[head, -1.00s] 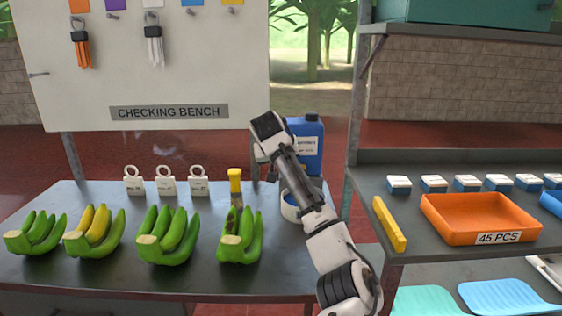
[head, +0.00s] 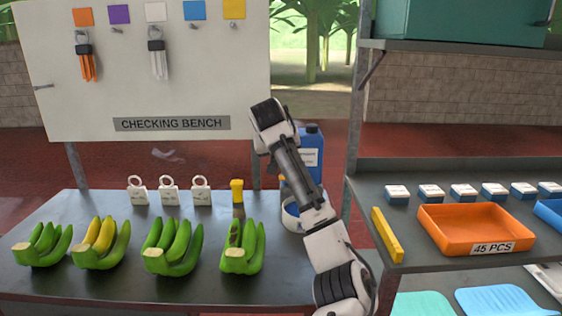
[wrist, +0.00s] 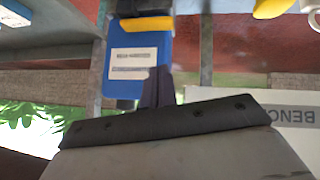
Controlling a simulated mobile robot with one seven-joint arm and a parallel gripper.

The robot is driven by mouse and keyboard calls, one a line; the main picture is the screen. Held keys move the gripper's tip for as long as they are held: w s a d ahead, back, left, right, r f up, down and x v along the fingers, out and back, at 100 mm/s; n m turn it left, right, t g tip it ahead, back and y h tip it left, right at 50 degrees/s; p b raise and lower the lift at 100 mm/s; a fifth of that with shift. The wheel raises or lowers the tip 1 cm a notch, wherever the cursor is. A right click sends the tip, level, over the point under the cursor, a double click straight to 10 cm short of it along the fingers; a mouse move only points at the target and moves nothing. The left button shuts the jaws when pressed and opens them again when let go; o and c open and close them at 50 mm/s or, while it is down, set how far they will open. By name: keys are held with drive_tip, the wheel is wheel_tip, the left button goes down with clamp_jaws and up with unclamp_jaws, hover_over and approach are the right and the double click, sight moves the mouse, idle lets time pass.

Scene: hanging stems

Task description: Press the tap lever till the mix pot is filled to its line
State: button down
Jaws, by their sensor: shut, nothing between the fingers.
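The blue container (head: 312,150) with a white label stands at the back right of the bench, partly behind my arm. It also shows upside down in the wrist view (wrist: 138,85). A yellow bar (wrist: 146,23), seemingly the tap lever, crosses the container beyond its label. The mix pot (head: 291,215), a pale round vessel, is mostly hidden behind my arm. Its fill level and line cannot be made out. My gripper (wrist: 160,72) is shut and empty, its fingers in front of the container in the wrist view. Contact with the lever is not visible.
Several banana hands (head: 172,247) line the bench front. White ring-topped tags (head: 169,192) and a yellow-topped bottle (head: 237,192) stand behind them. The right shelf holds an orange tray (head: 477,228), a yellow block (head: 387,235) and small blue-white boxes (head: 430,191).

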drive_tip(key=d+b+v, duration=0.1)
drive_tip(key=v, duration=0.5)
drive_tip(key=shift+s, duration=0.1)
